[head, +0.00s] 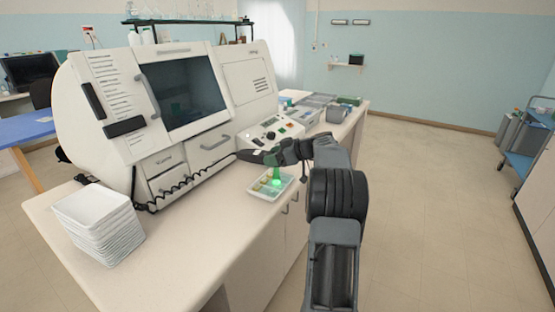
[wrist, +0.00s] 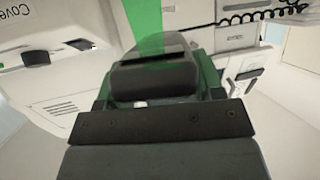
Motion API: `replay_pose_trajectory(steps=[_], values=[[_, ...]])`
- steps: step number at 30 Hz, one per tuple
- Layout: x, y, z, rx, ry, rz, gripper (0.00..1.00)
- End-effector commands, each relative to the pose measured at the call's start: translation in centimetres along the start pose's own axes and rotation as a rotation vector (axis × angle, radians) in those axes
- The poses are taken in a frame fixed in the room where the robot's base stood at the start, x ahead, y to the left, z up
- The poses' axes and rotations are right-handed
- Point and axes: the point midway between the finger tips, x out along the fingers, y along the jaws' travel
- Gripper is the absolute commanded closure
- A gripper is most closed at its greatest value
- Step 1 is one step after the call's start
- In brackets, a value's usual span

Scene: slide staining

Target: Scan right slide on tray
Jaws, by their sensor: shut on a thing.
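My gripper (head: 282,153) is shut on a dark handheld scanner (head: 252,156) and holds it above the counter. In the wrist view the scanner (wrist: 155,75) has a black top with green sides. A green beam comes from it and falls on the small white tray (head: 256,196) below. The tray lies on the counter near its front edge and holds slides with yellowish-green patches. The beam makes a bright green spot on the right slide (head: 276,183). The scanner is above the tray and apart from it. The slides' labels are too small to read.
A large white staining machine (head: 165,57) with a dark window stands behind the tray. A coiled black cord (head: 182,187) runs along its front. A stack of white trays (head: 98,226) is at the counter's left. Boxes (head: 303,115) stand at the far right end.

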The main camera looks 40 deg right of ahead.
Motion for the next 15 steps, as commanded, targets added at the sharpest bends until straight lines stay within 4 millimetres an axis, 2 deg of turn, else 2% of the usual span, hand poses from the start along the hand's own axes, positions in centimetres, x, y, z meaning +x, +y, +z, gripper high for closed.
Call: replay_pose_trajectory(steps=[6, 15], values=[[1.7, 2.0, -0.1, -0.001, 0.0, 0.0, 0.67], [3.4, 3.8, 0.0, 0.0, 0.0, 0.0, 0.67]])
